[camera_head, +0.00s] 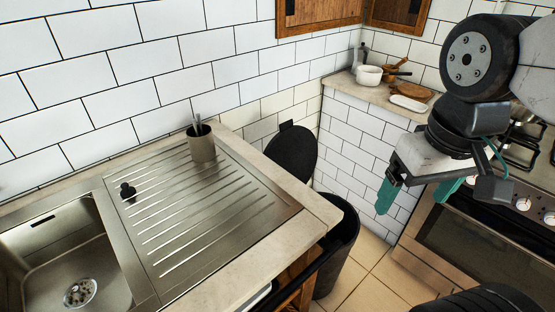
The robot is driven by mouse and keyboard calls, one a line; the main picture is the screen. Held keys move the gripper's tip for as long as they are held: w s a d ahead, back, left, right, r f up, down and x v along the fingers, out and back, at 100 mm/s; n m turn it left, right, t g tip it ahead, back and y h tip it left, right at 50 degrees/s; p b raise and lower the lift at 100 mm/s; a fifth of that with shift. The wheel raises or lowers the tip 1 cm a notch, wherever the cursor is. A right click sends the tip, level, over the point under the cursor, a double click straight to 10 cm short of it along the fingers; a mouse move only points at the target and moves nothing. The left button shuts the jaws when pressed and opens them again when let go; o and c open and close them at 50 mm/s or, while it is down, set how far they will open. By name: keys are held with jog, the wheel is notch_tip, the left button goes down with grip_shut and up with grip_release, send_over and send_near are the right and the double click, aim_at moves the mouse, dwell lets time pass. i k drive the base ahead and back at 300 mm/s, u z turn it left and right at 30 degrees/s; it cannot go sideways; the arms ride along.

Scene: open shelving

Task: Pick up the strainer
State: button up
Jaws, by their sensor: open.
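A small black object (128,191), possibly the strainer, lies on the left part of the ribbed steel drainboard (240,235). It is too small to tell its exact shape. A round metal drain piece with holes (80,292) sits at the bottom of the sink (45,245); I cannot tell whether it is a loose strainer. My gripper (419,190) is at the right, with its teal fingertips spread apart and nothing between them. It is in front of the stove, well away from the sink and drainboard.
A grey cup with utensils (201,143) stands at the drainboard's back edge. A black bin (340,245) with its lid raised (291,152) stands beyond the counter end. A white pot (369,76) and boards are on the far counter. A stove (480,235) is at right.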

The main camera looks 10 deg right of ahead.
aim_at(81, 293)
jog(key=u, duration=1.7)
jog(key=k, duration=1.05)
jog(key=u, duration=0.9)
jog(key=i, duration=0.85)
jog(key=z, duration=0.75)
jog(key=i, duration=0.5)
jog(key=z, duration=0.6)
